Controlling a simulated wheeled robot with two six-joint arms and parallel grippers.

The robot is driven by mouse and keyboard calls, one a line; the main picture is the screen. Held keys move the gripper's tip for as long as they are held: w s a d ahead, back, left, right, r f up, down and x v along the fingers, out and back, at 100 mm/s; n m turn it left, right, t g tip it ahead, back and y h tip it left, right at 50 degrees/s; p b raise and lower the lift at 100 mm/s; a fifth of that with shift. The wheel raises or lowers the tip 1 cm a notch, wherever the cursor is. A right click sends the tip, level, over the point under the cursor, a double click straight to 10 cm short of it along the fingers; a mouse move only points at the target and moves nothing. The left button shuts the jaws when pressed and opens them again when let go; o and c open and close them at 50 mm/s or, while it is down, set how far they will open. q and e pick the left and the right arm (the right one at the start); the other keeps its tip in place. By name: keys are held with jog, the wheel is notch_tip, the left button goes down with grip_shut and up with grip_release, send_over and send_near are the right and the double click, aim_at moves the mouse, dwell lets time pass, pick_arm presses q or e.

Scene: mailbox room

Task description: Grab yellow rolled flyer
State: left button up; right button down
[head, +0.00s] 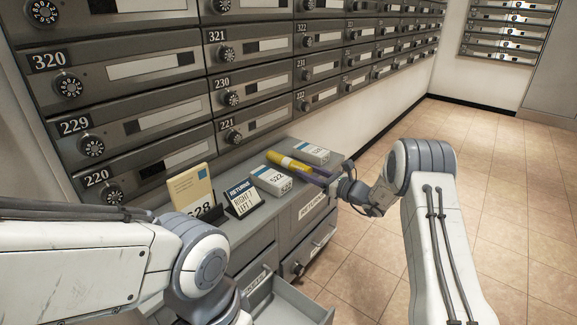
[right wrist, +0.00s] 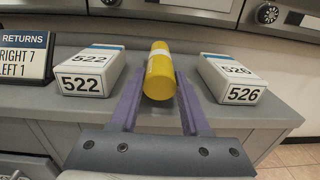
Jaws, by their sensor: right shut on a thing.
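The yellow rolled flyer (head: 287,162) with a pale band lies at the top of the grey cabinet (head: 262,218), between two white boxes. In the right wrist view the flyer (right wrist: 160,72) sits between the purple fingers of my right gripper (right wrist: 159,88), pointing away from me. The right gripper (head: 310,172) is shut on it, reaching in from the right in the head view. My left arm shows at the lower left, but its gripper is out of view.
Box 522 (right wrist: 92,72) is left of the flyer and box 526 (right wrist: 232,80) right of it, both close to the fingers. A RETURNS sign (head: 242,197) and a yellowish box marked 528 (head: 191,188) stand further left. An open drawer (head: 285,301) juts out below. Mailboxes (head: 150,70) line the wall behind.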

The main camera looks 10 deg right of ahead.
jog(key=shift+r+p, duration=0.9)
jog(key=shift+r, duration=0.45)
jog(key=p+v, duration=0.1)
jog(key=v, duration=0.7)
